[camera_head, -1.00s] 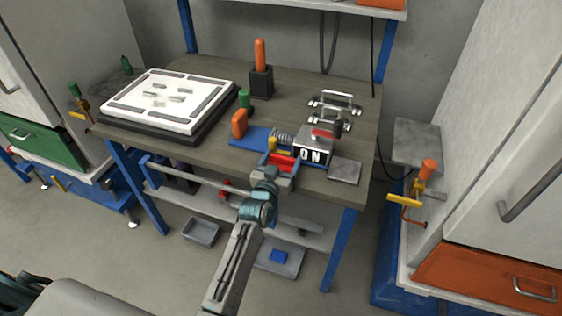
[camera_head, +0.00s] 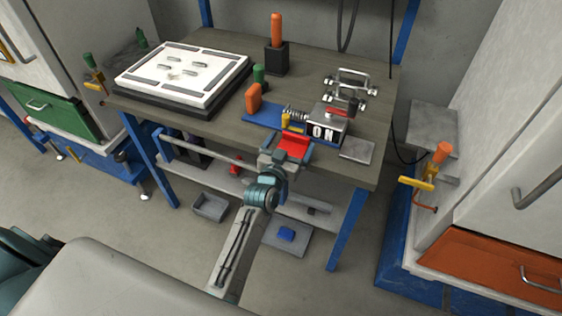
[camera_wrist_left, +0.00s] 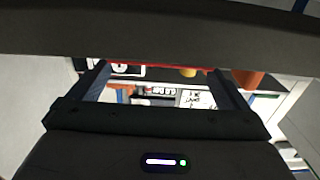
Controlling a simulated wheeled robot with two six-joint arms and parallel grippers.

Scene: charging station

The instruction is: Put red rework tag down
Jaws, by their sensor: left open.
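The red rework tag (camera_head: 293,145) appears as a flat red piece at the table's front edge, in front of the box marked ON. My left gripper (camera_head: 288,152) is open around or just in front of it. I cannot tell whether the tag touches the fingers or rests on the table. In the left wrist view, a thin red strip (camera_wrist_left: 150,66) crosses beyond the two spread fingers (camera_wrist_left: 160,80). The dark gripper body hides much of that view. My right gripper is not in view.
The ON box (camera_head: 322,132) and a blue base (camera_head: 262,114) with orange and yellow parts stand close behind the gripper. A grey plate (camera_head: 357,149) lies to the right. A white panel (camera_head: 183,76) fills the table's left. Shelves (camera_head: 305,207) lie below.

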